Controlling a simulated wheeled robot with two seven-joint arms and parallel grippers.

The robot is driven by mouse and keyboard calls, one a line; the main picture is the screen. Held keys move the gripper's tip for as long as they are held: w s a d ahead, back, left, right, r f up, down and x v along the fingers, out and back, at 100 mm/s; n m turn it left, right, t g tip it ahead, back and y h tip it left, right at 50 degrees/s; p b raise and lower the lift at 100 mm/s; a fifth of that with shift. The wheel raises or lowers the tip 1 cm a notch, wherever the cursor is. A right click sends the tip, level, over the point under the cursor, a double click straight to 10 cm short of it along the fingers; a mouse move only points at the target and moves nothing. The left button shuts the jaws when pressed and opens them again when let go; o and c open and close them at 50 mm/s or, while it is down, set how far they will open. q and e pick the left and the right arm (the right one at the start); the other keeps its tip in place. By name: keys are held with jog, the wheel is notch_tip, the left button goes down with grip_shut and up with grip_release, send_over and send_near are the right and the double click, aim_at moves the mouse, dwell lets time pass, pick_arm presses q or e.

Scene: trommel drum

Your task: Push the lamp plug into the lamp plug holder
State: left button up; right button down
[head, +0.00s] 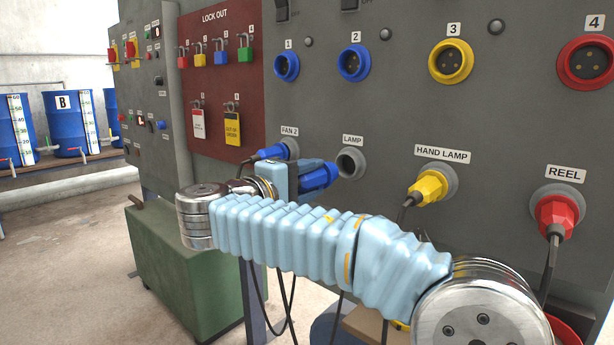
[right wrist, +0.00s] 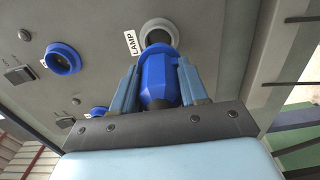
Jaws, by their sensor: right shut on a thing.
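The lamp plug (head: 318,178) is blue and sits in my right gripper (head: 300,182) in the head view. In the right wrist view the right gripper (right wrist: 158,92) is shut on the lamp plug (right wrist: 158,75), a finger on each side. The lamp plug holder (head: 351,163) is a grey round socket under the LAMP label; its dark opening faces out and looks empty in the head view. In the wrist view the plug's front end overlaps the holder (right wrist: 158,29); whether they touch is unclear, but the head view shows the plug left of the opening. My left gripper is not in view.
A blue plug sits in the FAN 2 holder (head: 290,148) just left. A yellow plug (head: 428,187) and a red plug (head: 558,214) sit in holders to the right. Cables hang below. A green box (head: 170,260) stands on the floor at left.

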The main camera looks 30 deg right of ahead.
jog(key=shift+d, duration=0.1)
jog(key=shift+x, duration=2.85)
jog(key=shift+w+d+r, duration=0.1)
jog(key=shift+w+d, duration=0.05)
jog(key=shift+d, duration=0.2)
jog(key=c, duration=0.5)
grip_release()
send_near(332, 171)
jog(key=shift+w+a+f, duration=0.2)
jog(key=shift+a, duration=0.3)
jog(key=shift+w+a+f, duration=0.25)
jog(key=shift+a, duration=0.25)
